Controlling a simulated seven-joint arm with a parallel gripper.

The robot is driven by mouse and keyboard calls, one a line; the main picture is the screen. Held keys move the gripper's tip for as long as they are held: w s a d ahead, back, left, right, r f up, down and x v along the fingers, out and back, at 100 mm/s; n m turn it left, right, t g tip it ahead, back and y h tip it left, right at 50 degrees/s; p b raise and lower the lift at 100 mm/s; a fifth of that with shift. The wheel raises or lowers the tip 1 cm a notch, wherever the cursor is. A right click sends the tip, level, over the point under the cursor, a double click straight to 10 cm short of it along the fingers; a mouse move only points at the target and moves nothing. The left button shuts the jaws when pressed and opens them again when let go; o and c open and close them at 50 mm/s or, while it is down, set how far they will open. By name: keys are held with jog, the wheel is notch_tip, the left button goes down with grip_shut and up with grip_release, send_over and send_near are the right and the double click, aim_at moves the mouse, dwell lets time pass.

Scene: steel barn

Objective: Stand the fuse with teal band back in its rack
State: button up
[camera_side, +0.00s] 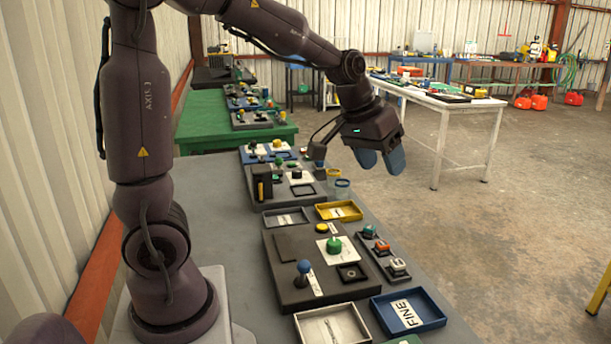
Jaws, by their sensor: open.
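My gripper (381,160) is open, with its two blue fingertips pointing down and nothing seen between them. It hangs above the right side of the work table, higher than the things on it. I cannot pick out the fuse with teal band for certain. Below and left of my gripper stand two small round pieces, one bluish-grey (342,188) and one with a yellowish rim behind it; both are too small to identify. A dark upright block (263,182) with a yellow part stands on the far dark board. I cannot tell whether it is the rack.
The near dark board (290,293) carries a blue-knobbed stick, a green button and a black socket. Around it lie a yellow tray (340,211), a blue tray (408,312) marked FINE, a white tray (333,326) and several small switches (383,248). The grey tabletop left of the boards is clear.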

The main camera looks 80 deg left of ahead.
jog(key=s+d+r+m, duration=0.1)
jog(key=s+d, duration=0.3)
jog(key=s, duration=0.4)
jog(key=s+d+r+m, duration=0.1)
jog(key=s+d+m, duration=0.2)
jog(key=s+d, duration=0.2)
jog(key=s, duration=0.3)
jog(key=shift+s+d+r+m+t, duration=0.2)
jog(key=shift+r+m+t, duration=0.1)
jog(key=shift+r, duration=0.1)
dwell(0.7)
